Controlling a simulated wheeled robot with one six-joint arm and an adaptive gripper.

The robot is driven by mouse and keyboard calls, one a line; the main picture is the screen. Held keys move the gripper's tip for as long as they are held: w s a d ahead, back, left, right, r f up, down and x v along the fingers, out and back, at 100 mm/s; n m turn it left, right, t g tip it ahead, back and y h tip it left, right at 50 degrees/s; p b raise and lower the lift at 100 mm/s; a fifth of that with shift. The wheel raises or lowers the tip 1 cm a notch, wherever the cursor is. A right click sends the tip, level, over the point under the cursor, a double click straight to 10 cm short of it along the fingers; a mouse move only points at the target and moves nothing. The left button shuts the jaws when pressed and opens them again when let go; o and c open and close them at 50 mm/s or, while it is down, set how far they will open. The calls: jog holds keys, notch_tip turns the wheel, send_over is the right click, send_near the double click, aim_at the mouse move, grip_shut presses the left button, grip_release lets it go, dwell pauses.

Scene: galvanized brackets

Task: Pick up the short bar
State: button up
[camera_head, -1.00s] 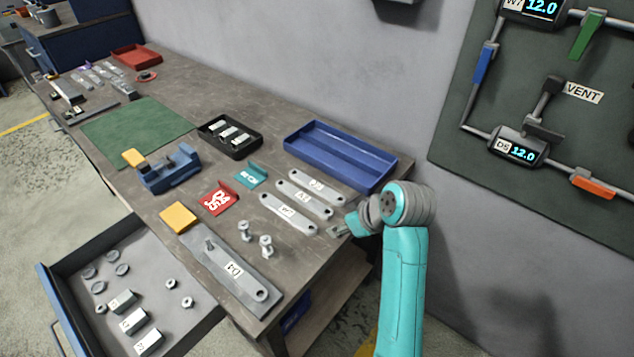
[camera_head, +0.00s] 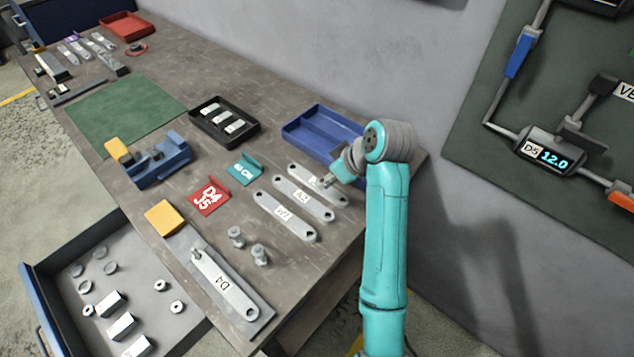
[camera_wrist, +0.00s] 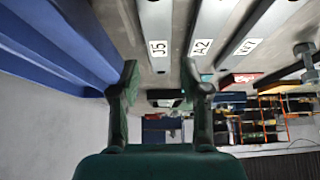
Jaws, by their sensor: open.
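Three flat grey bars with end holes and white labels lie side by side on the bench: a left bar (camera_head: 285,215), a middle bar (camera_head: 303,199) and a right bar (camera_head: 303,177). They look close in length; I cannot tell which is the short bar. My gripper (camera_head: 328,181) is over the right bar and hides part of it. In the wrist view, my gripper (camera_wrist: 160,72) is open and empty. The end of the bar labelled like "J5" (camera_wrist: 156,22) shows between its fingertips. The "A2" bar (camera_wrist: 208,22) lies right of it.
The blue tray (camera_head: 291,130) stands close behind the right bar. A longer D4 bar (camera_head: 218,283) lies on a plate near the bench edge. Two bolts (camera_head: 259,254), a red bracket (camera_head: 209,200), a teal bracket (camera_head: 244,169) and a black tray (camera_head: 254,131) are nearby.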

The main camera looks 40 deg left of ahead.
jog(key=shift+x, duration=2.85)
jog(key=shift+w, duration=0.1)
grip_shut()
